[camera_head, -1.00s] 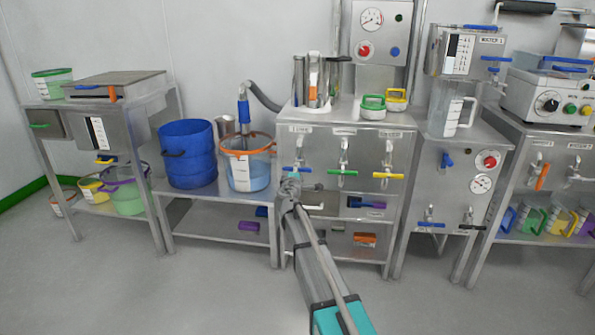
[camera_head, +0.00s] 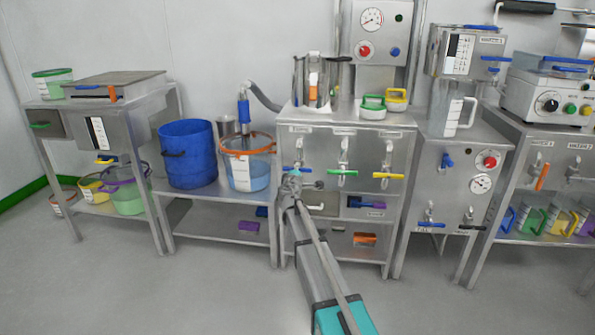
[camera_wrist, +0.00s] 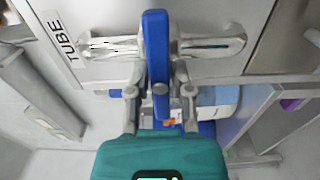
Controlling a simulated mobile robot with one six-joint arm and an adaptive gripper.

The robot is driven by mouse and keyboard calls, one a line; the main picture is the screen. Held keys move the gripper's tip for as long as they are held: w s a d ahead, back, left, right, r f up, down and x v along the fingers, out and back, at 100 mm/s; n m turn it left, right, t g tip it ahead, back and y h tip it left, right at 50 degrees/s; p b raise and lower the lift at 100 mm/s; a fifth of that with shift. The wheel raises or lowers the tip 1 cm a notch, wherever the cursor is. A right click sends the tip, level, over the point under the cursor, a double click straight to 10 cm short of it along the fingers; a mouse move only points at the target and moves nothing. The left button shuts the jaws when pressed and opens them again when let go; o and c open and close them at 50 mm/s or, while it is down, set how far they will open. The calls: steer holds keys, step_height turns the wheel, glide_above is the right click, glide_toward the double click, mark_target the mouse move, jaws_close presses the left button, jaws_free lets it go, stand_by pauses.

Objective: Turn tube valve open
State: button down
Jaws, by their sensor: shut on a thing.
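The tube valve's blue handle (camera_head: 297,170) is on the front of the steel cabinet, the leftmost of three valve handles. My gripper (camera_head: 291,181) reaches up to it from below in the head view and covers part of it. In the wrist view the blue handle (camera_wrist: 156,45) stands as a long bar in the middle of the picture, beside a label (camera_wrist: 62,37) reading TUBE. My gripper (camera_wrist: 160,70) is shut on this handle, with one finger on each side.
A green handle (camera_head: 343,172) and a yellow handle (camera_head: 388,175) are to the right on the same cabinet (camera_head: 330,145). An orange-rimmed bucket (camera_head: 247,165) and a blue bin (camera_head: 187,155) stand on the left table. The floor in front is clear.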

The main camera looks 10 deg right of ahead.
steer(key=shift+n, duration=0.3)
steer(key=n, duration=0.3)
steer(key=shift+n, duration=0.4)
steer(key=n, duration=0.4)
steer(key=shift+a+n, duration=0.1)
steer(key=shift+n, duration=0.2)
steer(key=n, duration=0.4)
steer(key=shift+n, duration=2.6)
steer(key=shift+s, duration=0.1)
steer(key=shift+a, duration=0.1)
steer(key=c, duration=0.5)
jaws_free()
